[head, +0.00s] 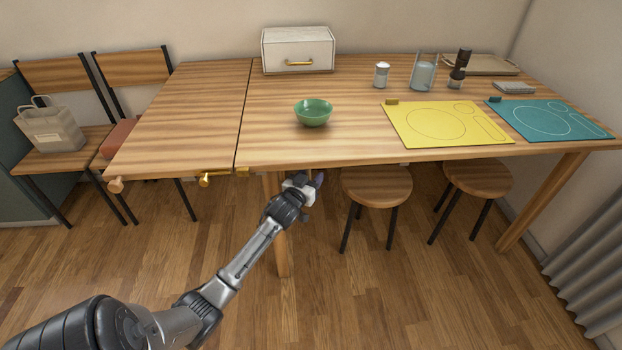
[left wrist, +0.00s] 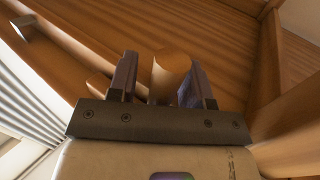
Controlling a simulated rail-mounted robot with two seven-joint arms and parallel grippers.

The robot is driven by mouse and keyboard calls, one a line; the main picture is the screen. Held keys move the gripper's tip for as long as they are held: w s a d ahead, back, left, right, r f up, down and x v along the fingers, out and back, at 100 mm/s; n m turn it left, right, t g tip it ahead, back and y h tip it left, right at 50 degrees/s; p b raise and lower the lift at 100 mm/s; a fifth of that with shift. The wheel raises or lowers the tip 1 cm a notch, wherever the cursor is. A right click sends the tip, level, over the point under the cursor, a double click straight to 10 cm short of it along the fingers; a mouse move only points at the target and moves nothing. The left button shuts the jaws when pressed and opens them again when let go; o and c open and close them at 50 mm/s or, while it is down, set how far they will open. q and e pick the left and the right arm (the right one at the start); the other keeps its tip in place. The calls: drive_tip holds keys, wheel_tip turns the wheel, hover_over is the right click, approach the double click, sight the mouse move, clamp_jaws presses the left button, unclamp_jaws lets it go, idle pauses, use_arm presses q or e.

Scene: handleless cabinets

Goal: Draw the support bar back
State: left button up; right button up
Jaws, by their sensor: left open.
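My left gripper (head: 303,188) is at the front edge of the wooden table (head: 350,148), just right of the seam with the left leaf (head: 185,110). In the left wrist view the gripper (left wrist: 160,85) is open. A round wooden peg or knob (left wrist: 171,68) shows between its two fingers; I cannot tell whether they touch it. It may be the end of the support bar, but its length is hidden. In the head view another round wooden knob (head: 115,185) sticks out under the leaf's front left corner. My right gripper is not in view.
Brass fittings (head: 207,180) sit under the front edge near the seam. A green bowl (head: 313,113), yellow mat (head: 447,124) and teal mat (head: 550,119) lie on the table. Two stools (head: 376,186) (head: 477,178) stand below. The floor in front is clear.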

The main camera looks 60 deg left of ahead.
use_arm(q)
drive_tip(key=shift+c, duration=0.3)
clamp_jaws()
idle(0.3)
